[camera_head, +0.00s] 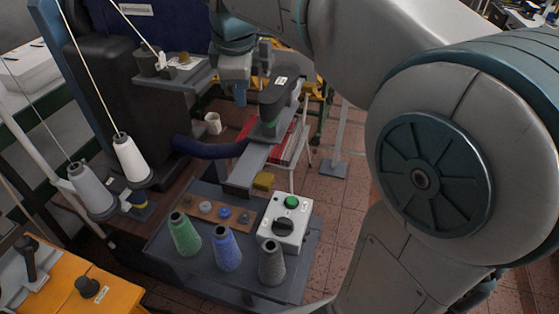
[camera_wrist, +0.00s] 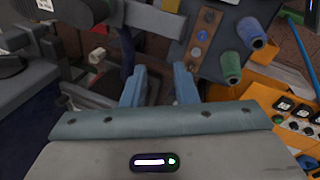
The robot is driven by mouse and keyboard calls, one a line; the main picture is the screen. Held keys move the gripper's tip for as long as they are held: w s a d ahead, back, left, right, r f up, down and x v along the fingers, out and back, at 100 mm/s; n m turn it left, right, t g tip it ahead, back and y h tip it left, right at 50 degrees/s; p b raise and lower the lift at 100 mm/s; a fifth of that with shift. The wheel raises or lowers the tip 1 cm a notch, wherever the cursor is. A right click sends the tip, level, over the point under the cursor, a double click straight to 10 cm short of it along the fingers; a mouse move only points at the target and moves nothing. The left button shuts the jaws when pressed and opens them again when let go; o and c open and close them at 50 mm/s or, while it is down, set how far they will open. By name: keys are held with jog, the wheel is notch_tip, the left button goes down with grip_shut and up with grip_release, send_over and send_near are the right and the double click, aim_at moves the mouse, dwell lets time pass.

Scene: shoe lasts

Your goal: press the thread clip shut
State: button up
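My gripper (camera_wrist: 159,82) shows two blue fingers apart with nothing held between them in the wrist view. In the head view it hangs (camera_head: 240,98) beside the dark machine head (camera_head: 279,95), to its left and close to it; I cannot tell whether they touch. A grey machine arm (camera_head: 249,165) reaches down from that head toward the table. I cannot make out the thread clip for certain in either view. A small yellow block (camera_head: 263,180) sits by the lower end of the arm, and I cannot tell what it is.
A grey table (camera_head: 187,262) carries green (camera_head: 184,235), blue (camera_head: 226,248) and dark grey (camera_head: 271,262) cones, and a white box (camera_head: 286,222) with a green button. White cones (camera_head: 131,160) stand on the left with taut threads. A dark blue hose (camera_head: 208,147) runs to the machine arm.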

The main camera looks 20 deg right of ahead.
jog(key=s+d+f+m+b, duration=0.2)
jog(key=s+d+f+m, duration=0.3)
jog(key=s+f+m, duration=0.3)
notch_tip(320, 180, down, 3)
jog(key=shift+s+b, duration=0.4)
jog(key=shift+s, duration=0.5)
